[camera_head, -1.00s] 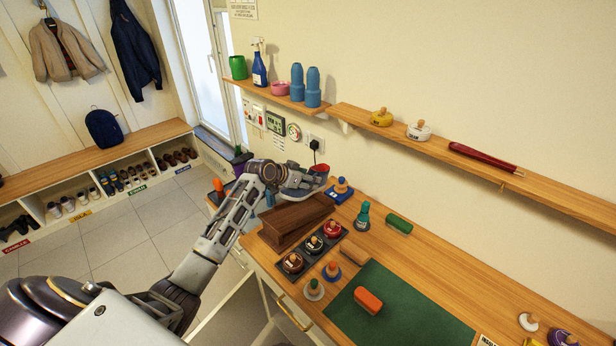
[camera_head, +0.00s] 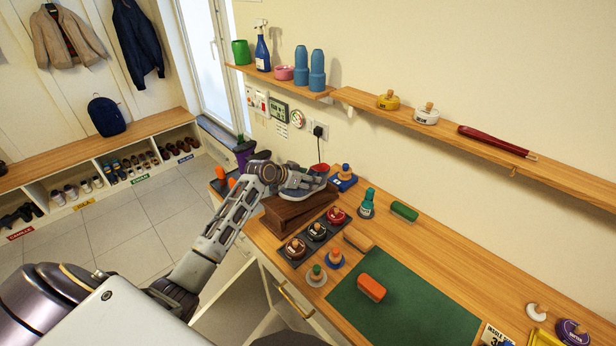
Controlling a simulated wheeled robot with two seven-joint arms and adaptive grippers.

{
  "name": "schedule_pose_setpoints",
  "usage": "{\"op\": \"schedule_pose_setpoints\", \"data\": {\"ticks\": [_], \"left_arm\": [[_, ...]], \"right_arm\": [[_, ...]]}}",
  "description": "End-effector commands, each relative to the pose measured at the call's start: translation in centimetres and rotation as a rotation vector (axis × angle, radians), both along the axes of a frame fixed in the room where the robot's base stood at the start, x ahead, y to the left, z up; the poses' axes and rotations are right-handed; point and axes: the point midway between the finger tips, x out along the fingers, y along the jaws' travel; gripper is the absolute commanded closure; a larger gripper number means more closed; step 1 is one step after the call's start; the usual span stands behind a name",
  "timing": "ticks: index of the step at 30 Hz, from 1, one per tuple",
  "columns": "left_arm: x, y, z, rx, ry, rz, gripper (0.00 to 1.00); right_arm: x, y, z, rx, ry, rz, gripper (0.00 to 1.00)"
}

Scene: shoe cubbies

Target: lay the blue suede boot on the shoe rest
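The blue suede boot (camera_head: 306,187) shows as a small blue-grey shape with red at its right end. It lies on its side at the fingers of my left gripper (camera_head: 289,178), which looks shut on it; the arm hides part of both. They are directly over the brown wooden shoe rest (camera_head: 290,219) at the far end of the bench. The boot is at or just above the rest's top; I cannot tell whether it touches. My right gripper is out of view.
Polish tins (camera_head: 317,231) stand in a dark tray before the rest. A blue-based item (camera_head: 344,178) and teal bottle (camera_head: 367,204) stand to its right. An orange brush (camera_head: 371,288) lies on the green mat (camera_head: 410,310). A wall shelf (camera_head: 450,132) runs above.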

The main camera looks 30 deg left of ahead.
Motion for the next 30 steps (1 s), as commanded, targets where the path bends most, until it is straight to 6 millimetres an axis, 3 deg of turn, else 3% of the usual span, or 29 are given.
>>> {"op": "schedule_pose_setpoints", "data": {"ticks": [9, 22, 23, 28, 30], "left_arm": [[-0.4, 0.1, -1.5, 0.0, -0.001, 0.0, 0.75], [-0.4, 0.2, -1.7, 0.0, -0.001, -0.001, 0.75], [-0.4, 0.2, -1.6, 0.001, -0.001, 0.0, 0.43], [-0.4, 0.2, -1.7, 0.0, -0.001, -0.001, 0.21], [-0.4, 0.2, -1.7, 0.0, -0.001, -0.001, 0.18]], "right_arm": [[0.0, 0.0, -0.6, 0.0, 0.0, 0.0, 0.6], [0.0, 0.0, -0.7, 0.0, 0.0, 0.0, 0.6], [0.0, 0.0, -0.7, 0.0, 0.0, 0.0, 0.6], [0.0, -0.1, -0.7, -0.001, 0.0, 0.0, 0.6], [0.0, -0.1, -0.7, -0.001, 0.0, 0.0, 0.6]]}}
